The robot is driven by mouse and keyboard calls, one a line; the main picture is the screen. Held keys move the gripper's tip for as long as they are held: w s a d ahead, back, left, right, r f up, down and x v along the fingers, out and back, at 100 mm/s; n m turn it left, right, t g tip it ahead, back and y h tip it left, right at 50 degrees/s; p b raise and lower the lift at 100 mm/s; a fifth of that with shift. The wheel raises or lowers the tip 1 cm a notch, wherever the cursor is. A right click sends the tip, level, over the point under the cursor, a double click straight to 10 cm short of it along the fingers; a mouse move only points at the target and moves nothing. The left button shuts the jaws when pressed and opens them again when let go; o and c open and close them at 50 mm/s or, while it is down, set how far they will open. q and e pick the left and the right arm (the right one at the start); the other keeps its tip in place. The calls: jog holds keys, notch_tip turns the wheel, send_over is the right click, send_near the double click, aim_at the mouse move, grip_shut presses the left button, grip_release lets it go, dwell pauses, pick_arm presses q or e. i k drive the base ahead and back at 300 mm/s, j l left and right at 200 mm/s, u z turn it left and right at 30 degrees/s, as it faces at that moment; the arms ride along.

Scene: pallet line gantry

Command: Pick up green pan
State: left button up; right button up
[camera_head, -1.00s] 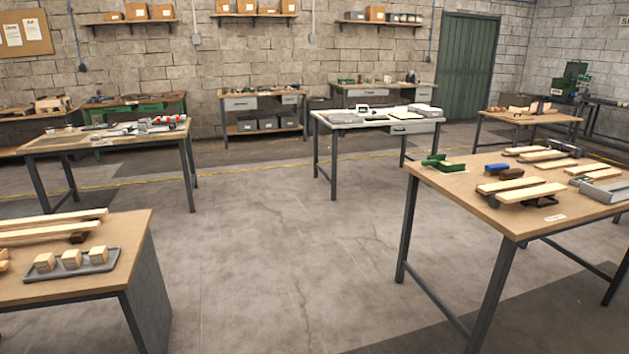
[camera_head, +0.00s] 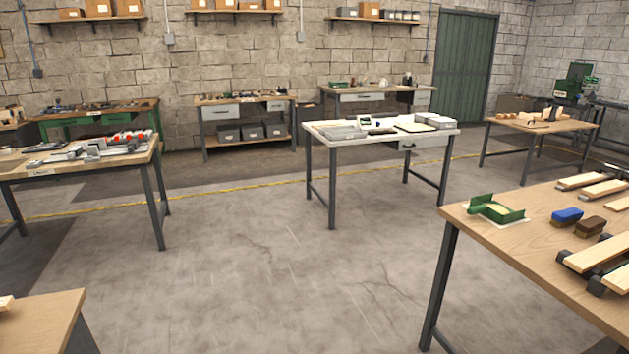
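The green pan (camera_head: 508,213) lies near the left back corner of the wooden table at the right. It looks like a shallow open dustpan with raised sides and a short handle pointing left. Something pale shows inside or under it. Neither of my grippers is in view, and nothing of my arms shows.
On the right table (camera_head: 545,244), a blue brush (camera_head: 566,215), a brown brush (camera_head: 590,226) and wooden slats (camera_head: 598,251) sit near the pan. A white table (camera_head: 329,131) stands ahead, another table (camera_head: 66,169) at left. A table corner (camera_head: 40,312) shows bottom left. Open floor lies between.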

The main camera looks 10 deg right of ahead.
aim_at(490, 209)
jog(key=i, duration=1.9)
jog(key=i+z, duration=0.3)
jog(key=i+j+z, duration=0.2)
jog(key=i+z, duration=0.15)
jog(key=i+j+z, duration=0.3)
jog(key=i, duration=0.15)
